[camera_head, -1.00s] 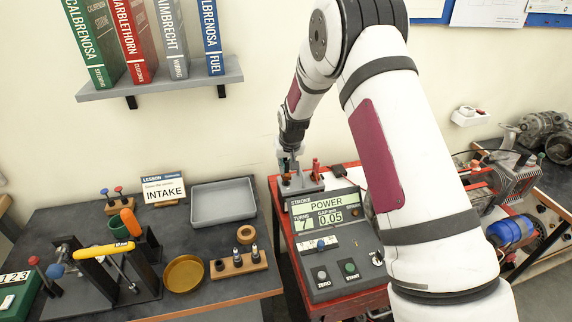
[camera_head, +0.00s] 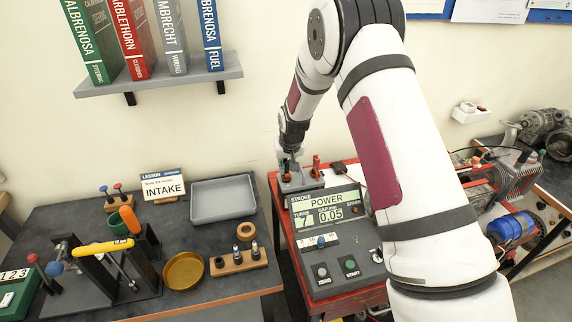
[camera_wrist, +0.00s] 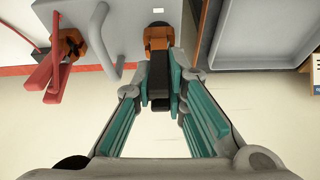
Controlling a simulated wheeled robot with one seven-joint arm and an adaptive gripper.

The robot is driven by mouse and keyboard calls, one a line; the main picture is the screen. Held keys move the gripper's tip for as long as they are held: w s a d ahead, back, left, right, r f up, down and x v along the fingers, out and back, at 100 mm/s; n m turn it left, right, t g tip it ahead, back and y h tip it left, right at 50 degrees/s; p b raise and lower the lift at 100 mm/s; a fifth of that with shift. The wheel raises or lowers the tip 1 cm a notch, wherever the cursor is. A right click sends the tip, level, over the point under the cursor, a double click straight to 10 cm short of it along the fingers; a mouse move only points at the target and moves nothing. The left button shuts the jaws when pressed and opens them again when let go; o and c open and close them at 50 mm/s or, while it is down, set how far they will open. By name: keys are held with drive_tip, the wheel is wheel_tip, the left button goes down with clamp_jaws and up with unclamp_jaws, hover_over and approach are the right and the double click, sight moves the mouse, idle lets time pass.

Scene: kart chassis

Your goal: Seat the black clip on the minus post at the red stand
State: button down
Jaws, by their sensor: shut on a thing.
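My gripper (camera_wrist: 160,92) is shut on the black clip (camera_wrist: 159,72), with its teal pads on either side of the clip's dark handles. The clip's copper jaws (camera_wrist: 158,38) lie over the edge of the grey block, beside a small white mark. The minus post is not distinct under the jaws, so I cannot tell whether they are around it. In the head view my gripper (camera_head: 289,160) is low at the left side of the grey block (camera_head: 303,182) on the red stand (camera_head: 282,225). The red clip (camera_wrist: 52,70) with copper jaws sits at the block's other side.
A grey handle loop (camera_wrist: 100,40) stands between the two clips. A panel with a POWER display (camera_head: 327,212) is in front of the block. The grey tray (camera_head: 223,200) lies left on the dark bench. A gap separates bench and stand.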

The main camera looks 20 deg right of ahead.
drive_tip(key=shift+f, duration=0.45)
idle(0.3)
drive_tip(key=c, duration=1.5)
unclamp_jaws()
drive_tip(key=shift+c, duration=0.2)
drive_tip(key=v, duration=1.2)
drive_tip(key=shift+r, duration=0.1)
drive_tip(key=s+r, duration=1.7)
drive_tip(key=r, duration=0.1)
drive_tip(key=s+r+t+b, duration=0.1)
drive_tip(key=s+r, duration=0.1)
drive_tip(key=s, duration=1.8)
drive_tip(key=shift+n, duration=0.3)
